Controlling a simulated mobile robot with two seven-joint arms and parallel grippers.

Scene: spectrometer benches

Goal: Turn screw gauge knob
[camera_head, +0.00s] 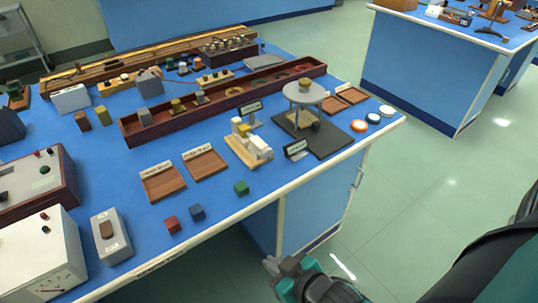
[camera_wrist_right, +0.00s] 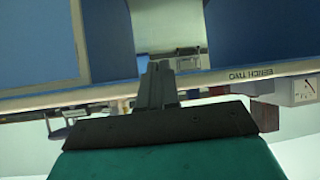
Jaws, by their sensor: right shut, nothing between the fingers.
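The screw gauge seems to be the cream device (camera_head: 250,143) on a light wooden base near the bench's front edge in the head view. Its knob is too small to make out clearly. A small dark label stands behind it. My right gripper (camera_head: 283,270) is low in front of the bench, apart from the gauge and below the bench top. In the right wrist view its fingers (camera_wrist_right: 157,85) are shut together with nothing between them. I cannot pick out the gauge in that view. My left gripper is not in view.
The blue bench top (camera_head: 215,215) carries wooden trays (camera_head: 163,185), several coloured cubes (camera_head: 242,188), a round-topped stand (camera_head: 304,93) on a dark board and a long wooden box (camera_head: 160,122). The bench edge (camera_wrist_right: 230,78) crosses the wrist view. Floor at right is clear.

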